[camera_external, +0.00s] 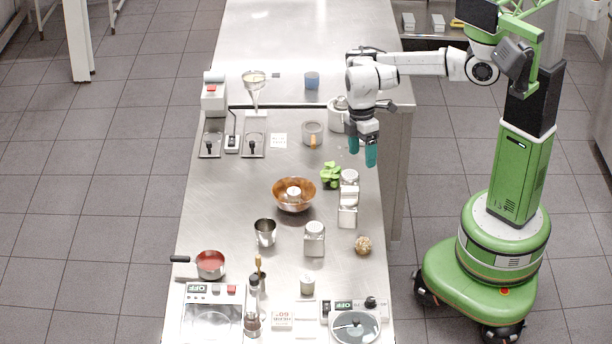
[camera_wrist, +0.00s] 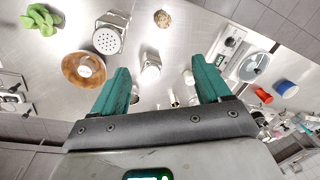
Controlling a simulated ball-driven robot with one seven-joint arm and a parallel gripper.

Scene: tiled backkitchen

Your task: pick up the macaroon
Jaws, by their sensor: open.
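The macaroon (camera_external: 363,245) is a small, rough, tan-brown ball on the steel counter, near its right edge in the external view. In the wrist view the macaroon (camera_wrist: 162,18) shows near the top middle, beyond the fingertips. My gripper (camera_external: 364,156) has teal fingers and hangs above the counter's right side, farther back than the macaroon. In the wrist view my gripper (camera_wrist: 162,82) has its two fingers wide apart with nothing held between them. The macaroon is fully visible and apart from the gripper.
A copper bowl (camera_external: 293,196) lies farther left. Counter around the macaroon is clear.

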